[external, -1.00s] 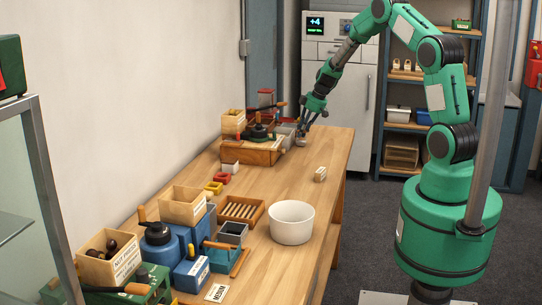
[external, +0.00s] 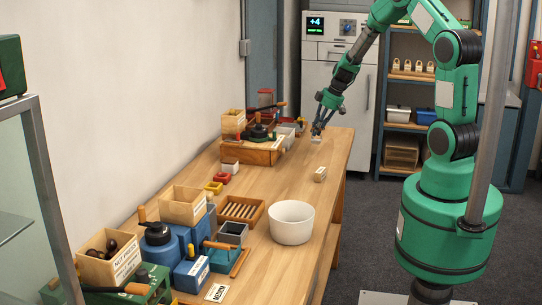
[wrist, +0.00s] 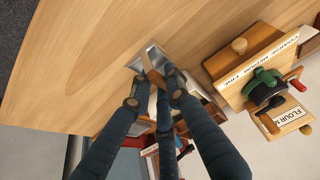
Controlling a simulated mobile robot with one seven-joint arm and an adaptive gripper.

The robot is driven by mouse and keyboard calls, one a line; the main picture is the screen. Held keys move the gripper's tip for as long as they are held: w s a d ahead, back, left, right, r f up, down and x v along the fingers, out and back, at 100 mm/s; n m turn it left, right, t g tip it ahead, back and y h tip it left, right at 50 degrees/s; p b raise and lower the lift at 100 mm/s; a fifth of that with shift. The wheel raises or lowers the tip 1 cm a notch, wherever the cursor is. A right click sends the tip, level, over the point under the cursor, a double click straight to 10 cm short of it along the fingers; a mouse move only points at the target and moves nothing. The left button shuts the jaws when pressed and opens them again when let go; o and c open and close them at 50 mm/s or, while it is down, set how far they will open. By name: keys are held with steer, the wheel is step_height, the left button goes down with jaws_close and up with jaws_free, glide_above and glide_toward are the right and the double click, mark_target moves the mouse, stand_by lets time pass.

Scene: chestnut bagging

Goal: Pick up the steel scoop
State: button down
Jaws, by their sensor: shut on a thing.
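The steel scoop is a small grey metal piece with a tan part. It shows in the external view (external: 316,141) just below my gripper (external: 318,129), near the far right edge of the workbench. In the wrist view the scoop (wrist: 136,65) sticks out beyond the fingertips of my gripper (wrist: 154,84). The fingers are shut on it and cover part of it. I cannot tell how far it is above the bench top.
A wooden mill-like station (external: 252,150) stands to the left. A small pale block (external: 320,174) and a white bowl (external: 291,222) are nearer the camera. A grey cabinet (external: 338,90) stands behind.

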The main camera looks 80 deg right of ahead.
steer(key=shift+s+a+r, duration=0.15)
steer(key=shift+s+a, duration=0.7)
steer(key=shift+s, duration=0.1)
steer(key=shift+s+a+r, duration=0.1)
steer(key=shift+s+a, duration=0.7)
steer(key=shift+s, duration=0.15)
